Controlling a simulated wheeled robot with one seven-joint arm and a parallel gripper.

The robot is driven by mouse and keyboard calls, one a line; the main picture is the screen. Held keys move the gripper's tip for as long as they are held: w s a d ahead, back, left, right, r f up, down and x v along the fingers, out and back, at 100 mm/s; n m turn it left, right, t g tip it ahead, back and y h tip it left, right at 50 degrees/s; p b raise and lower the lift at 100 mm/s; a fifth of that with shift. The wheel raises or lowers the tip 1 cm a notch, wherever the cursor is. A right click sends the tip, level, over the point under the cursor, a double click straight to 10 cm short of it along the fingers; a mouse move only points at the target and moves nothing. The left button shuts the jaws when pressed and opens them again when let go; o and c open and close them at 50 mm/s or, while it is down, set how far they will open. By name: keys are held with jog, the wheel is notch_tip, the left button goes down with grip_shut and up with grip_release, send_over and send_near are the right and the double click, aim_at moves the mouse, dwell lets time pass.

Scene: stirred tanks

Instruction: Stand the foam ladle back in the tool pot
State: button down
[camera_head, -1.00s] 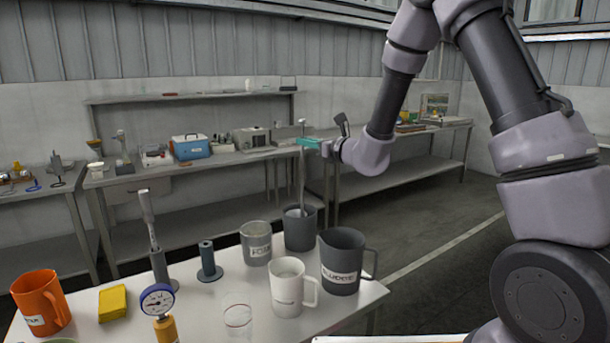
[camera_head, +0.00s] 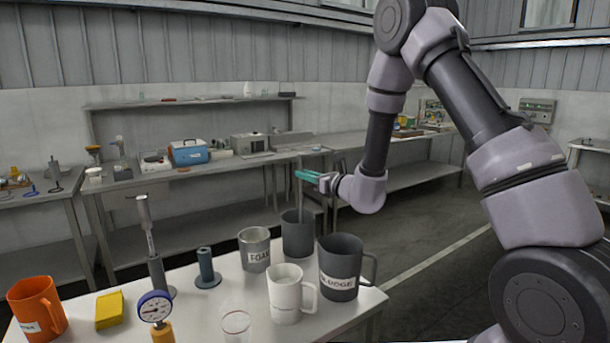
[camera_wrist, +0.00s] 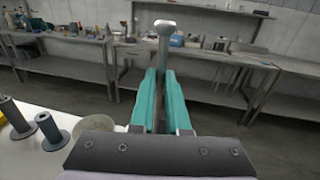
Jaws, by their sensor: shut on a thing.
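My gripper (camera_head: 308,176), with teal fingers, is shut on the grey foam ladle and holds it near the top of its handle. The ladle (camera_wrist: 164,50) stands upright between the fingers in the wrist view, its pale flat end above them. In the head view its thin handle (camera_head: 300,197) runs down into the mouth of the dark grey pot (camera_head: 298,238), which I take as the tool pot. The lower end is hidden by the pot wall. I cannot tell whether it touches the bottom.
A metal FOAM can (camera_head: 255,252), a white jug (camera_head: 286,298) and a dark SLUDGE jug (camera_head: 340,270) crowd round the pot. Further left are a grey spool-like stand (camera_head: 206,270), an upright tool in a holder (camera_head: 150,240), a gauge (camera_head: 155,307), a yellow block (camera_head: 110,310) and an orange jug (camera_head: 35,308).

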jog(key=c, duration=0.9)
grip_release()
jog(key=v, duration=1.2)
jog(key=s+a+r+n+g+y, duration=0.4)
jog(key=s+r+n+g, duration=0.25)
jog(key=r, duration=0.35)
jog(key=s+d+r+n+g+h, duration=0.1)
jog(key=s+r+n+g, duration=0.1)
jog(key=s+n+g, duration=0.3)
jog(key=s+d+r+n+g+h, duration=0.1)
jog(key=s+r+n, duration=0.1)
jog(key=s+n, duration=0.3)
jog(key=s+d+r+n+t+h, duration=0.2)
jog(key=d+h, duration=0.4)
jog(key=d, duration=0.4)
jog(key=s+d+r+n+t+h, duration=0.2)
jog(key=s+d+n+t+h, duration=0.2)
jog(key=d, duration=0.6)
jog(key=s+h, duration=0.1)
jog(key=h, duration=0.1)
jog(key=shift+s+d+r+t+h, duration=0.2)
jog(key=shift+r+t+h, duration=0.1)
jog(key=shift+r+t, duration=0.1)
